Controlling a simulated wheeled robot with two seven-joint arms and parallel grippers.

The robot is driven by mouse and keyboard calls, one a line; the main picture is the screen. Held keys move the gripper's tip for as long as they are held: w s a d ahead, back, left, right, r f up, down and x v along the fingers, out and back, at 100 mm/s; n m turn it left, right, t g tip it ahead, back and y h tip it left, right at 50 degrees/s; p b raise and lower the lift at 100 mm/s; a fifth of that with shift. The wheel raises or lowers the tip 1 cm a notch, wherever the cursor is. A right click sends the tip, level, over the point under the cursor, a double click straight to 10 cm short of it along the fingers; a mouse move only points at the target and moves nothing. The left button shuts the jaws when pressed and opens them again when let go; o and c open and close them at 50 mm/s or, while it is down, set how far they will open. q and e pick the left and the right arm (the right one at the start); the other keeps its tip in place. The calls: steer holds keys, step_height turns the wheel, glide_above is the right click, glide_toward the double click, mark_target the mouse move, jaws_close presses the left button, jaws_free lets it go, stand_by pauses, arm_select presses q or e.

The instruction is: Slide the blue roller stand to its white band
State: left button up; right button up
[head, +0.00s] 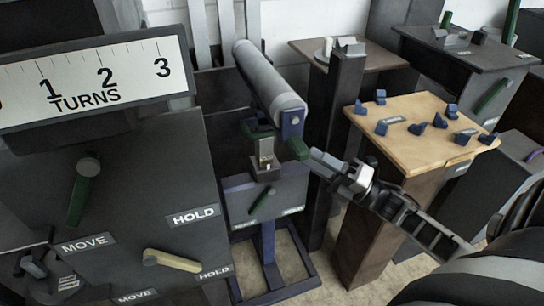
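The blue roller stand (268,243) stands near the middle, with a blue post and a blue floor frame. A long grey roller (270,83) lies above it, with a blue bracket (292,123) at its near end. A green handle (298,148) sticks out below the bracket. My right gripper (320,163) comes in from the right, with its fingertips close beside this handle. I cannot tell whether it touches the handle, or how far its fingers are apart. I cannot make out a white band on the stand's path. My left gripper is not identifiable in view.
At left, a dark panel (130,185) carries a green lever (83,190), a tan lever (171,261) and MOVE and HOLD labels. A TURNS scale (95,80) stands above it. A wooden-topped pedestal (405,150) with several blue blocks stands behind my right arm. Dark pedestals crowd the back.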

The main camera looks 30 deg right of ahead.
mark_target(271, 130)
arm_select(q)
steer(key=shift+d+f, duration=0.1)
steer(key=shift+f, duration=0.15)
arm_select(e)
steer(key=w+a+r, duration=0.1)
steer(key=w+a, duration=0.1)
steer(key=w+a+r+n, duration=0.1)
steer(key=w+a+r, duration=0.1)
steer(key=w, duration=0.1)
steer(key=w+a+r+n+y, duration=0.1)
steer(key=w+a+r, duration=0.1)
steer(key=w, duration=0.1)
steer(key=shift+w, duration=0.25)
